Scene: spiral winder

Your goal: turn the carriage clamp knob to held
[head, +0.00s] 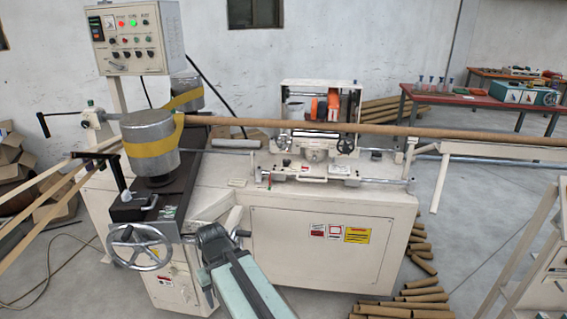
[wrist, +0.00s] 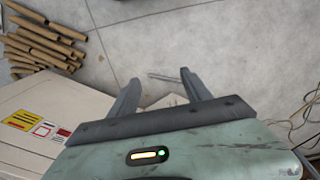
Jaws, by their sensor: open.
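The cutting carriage (head: 300,136) with orange parts sits on the winder's rails, right of centre in the head view. A dark round knob (head: 345,146) is on its right front, and another small dark knob (head: 282,142) is on its left. I cannot tell which is the clamp knob or read its setting. In the wrist view my gripper (wrist: 160,76) is open and empty, its two dark fingers apart over the floor. It is away from the knobs, which the wrist view does not show.
The white machine cabinet (head: 285,240) stands below the carriage. A handwheel (head: 140,246) and winding drum (head: 151,142) are at the left. A long brown tube (head: 450,132) runs across the machine. Cardboard tubes (wrist: 40,45) lie on the floor beside the cabinet.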

